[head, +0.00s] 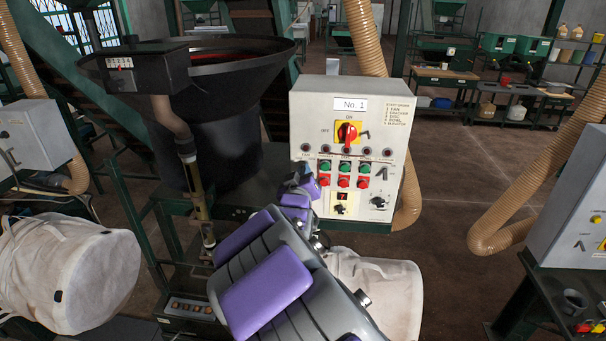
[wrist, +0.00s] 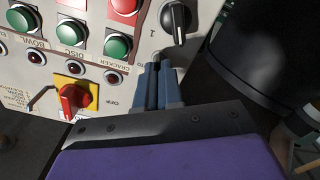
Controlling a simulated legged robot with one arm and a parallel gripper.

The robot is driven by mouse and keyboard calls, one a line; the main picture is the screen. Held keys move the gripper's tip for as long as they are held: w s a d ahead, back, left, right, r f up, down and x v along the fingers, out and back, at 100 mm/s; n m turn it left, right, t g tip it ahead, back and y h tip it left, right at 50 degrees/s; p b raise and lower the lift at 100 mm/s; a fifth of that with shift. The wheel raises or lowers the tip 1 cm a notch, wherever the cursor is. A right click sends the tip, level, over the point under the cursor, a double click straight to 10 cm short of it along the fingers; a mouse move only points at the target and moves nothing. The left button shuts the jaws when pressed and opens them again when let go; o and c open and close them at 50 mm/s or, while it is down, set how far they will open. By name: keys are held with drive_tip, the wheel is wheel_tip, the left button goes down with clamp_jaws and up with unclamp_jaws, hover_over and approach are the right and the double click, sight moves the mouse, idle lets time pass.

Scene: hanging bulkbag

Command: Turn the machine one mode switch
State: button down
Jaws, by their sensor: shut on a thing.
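The machine one control box (head: 320,100) is pale grey and marked No. 1. Its red rotary switch (head: 348,133) on a yellow plate also shows in the wrist view (wrist: 73,100), where the panel appears upside down. A black rotary knob (wrist: 178,20) with a "1" mark lies just beyond my fingertips. I cannot tell which is the mode switch. My gripper (head: 303,187) is in front of the panel's lower left. In the wrist view its blue fingers (wrist: 157,85) are close together with something dark between them, whose identity is hidden.
Red and green push buttons (head: 344,175) and another black knob (head: 379,202) sit close by on the panel. A dark hopper (head: 205,125) stands to the left. White bags (head: 70,275) hang nearby. A second control box (head: 575,215) is at right. Open floor (head: 450,200) lies between.

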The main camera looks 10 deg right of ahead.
drive_tip(key=shift+f+m+b, duration=0.1)
drive_tip(key=shift+m+b, duration=0.2)
drive_tip(key=shift+m, duration=0.1)
drive_tip(key=m+b, duration=0.6)
drive_tip(key=m, duration=0.5)
drive_tip(key=shift+d, duration=0.1)
idle(0.4)
drive_tip(key=c, duration=1.3)
unclamp_jaws()
drive_tip(key=shift+s, duration=0.1)
